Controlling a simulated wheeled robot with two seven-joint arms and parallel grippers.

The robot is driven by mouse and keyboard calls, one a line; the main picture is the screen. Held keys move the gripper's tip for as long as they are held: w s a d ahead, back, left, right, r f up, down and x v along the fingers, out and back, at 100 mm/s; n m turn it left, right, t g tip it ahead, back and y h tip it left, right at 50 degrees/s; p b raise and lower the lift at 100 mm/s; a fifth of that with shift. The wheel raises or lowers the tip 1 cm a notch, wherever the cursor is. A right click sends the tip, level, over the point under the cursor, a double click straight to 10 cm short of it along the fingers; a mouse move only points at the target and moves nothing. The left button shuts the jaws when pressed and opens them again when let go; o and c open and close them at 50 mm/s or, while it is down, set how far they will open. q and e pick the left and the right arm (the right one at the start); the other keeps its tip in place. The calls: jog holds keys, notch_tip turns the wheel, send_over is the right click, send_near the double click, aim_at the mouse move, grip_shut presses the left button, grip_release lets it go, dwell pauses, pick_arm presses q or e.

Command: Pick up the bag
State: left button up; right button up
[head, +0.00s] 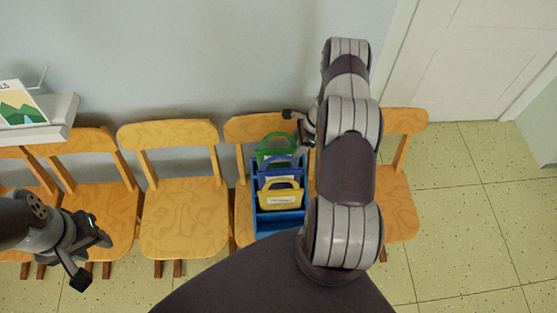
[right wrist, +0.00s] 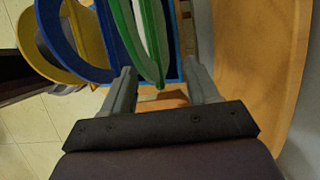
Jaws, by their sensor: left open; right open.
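Several bags with loop handles stand in a row in a blue holder (head: 279,222) on a wooden chair. The green bag (head: 263,150) is at the back, the blue bag (head: 265,170) is in the middle, and the yellow bag (head: 268,201) with a white label is in front. My right gripper (head: 299,128) is open above the back of the holder, by the green bag. In the right wrist view the green bag (right wrist: 125,35) reaches between the two open fingers, apparently not clamped. My left gripper (head: 92,259) is open and empty at the lower left, away from the bags.
A row of wooden chairs (head: 184,215) stands along the wall. A white device with a picture card (head: 22,112) is at the left. A white door (head: 480,60) is at the upper right. Tiled floor (head: 475,220) is clear on the right.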

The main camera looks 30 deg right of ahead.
jog(key=shift+s+x, duration=0.2)
jog(key=shift+x, duration=0.9)
jog(key=shift+w+a+f, duration=0.15)
jog(key=shift+a+f, duration=0.05)
grip_shut()
